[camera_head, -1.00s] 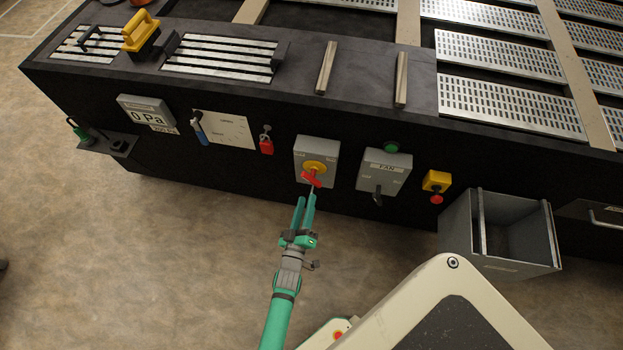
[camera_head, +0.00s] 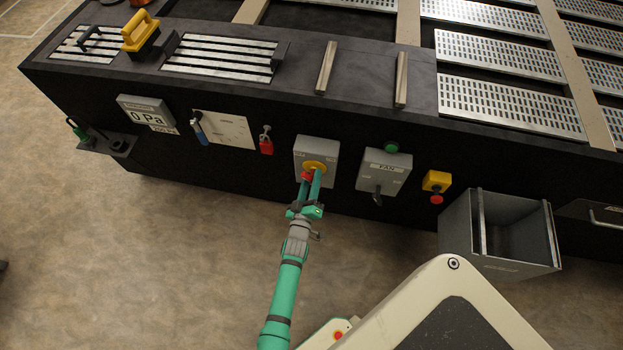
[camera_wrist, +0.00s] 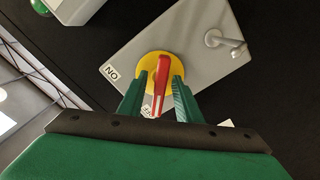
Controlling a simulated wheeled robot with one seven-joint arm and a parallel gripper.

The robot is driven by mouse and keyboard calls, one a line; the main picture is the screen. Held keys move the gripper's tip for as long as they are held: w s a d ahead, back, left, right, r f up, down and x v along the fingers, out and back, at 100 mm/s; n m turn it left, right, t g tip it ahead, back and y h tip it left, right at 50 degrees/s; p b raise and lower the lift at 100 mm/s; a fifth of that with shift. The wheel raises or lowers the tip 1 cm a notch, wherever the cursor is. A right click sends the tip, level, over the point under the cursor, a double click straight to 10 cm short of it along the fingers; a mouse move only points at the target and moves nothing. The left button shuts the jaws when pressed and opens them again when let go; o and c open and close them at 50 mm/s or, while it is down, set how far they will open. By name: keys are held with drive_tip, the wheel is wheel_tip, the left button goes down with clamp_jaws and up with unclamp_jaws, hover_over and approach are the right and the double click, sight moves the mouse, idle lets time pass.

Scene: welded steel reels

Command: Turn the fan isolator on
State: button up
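The isolator is a grey box (camera_head: 317,150) on the dark front panel, with a yellow disc (camera_head: 314,166) and a red handle (camera_head: 306,176). In the wrist view the yellow disc (camera_wrist: 152,66) and red handle (camera_wrist: 162,80) show closely. The handle points toward my gripper, away from the small "ON" label (camera_wrist: 112,72). My gripper (camera_head: 311,183) is at the handle. In the wrist view its two green fingers (camera_wrist: 158,92) stand apart, one on each side of the handle, with a visible gap at least on the left. The fingers partly hide the disc.
To the right is a grey box marked FAN (camera_head: 385,170) with a black handle and green button (camera_head: 391,147). Beyond are a yellow box with a red button (camera_head: 437,183) and an open metal bin (camera_head: 545,235). A red padlock (camera_head: 266,145) hangs to the left. The floor is clear.

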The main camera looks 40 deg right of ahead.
drive_tip(key=shift+c, duration=0.3)
drive_tip(key=shift+a, duration=0.1)
clamp_jaws()
drive_tip(key=shift+w+m, duration=0.1)
drive_tip(key=shift+m, duration=0.5)
drive_tip(key=m, duration=0.3)
drive_tip(key=shift+f+m, duration=0.1)
drive_tip(key=shift+m, duration=0.2)
drive_tip(key=m, duration=0.4)
drive_tip(key=shift+s+m, duration=0.2)
drive_tip(key=shift+m, duration=0.1)
drive_tip(key=m, duration=0.8)
drive_tip(key=shift+m, duration=0.5)
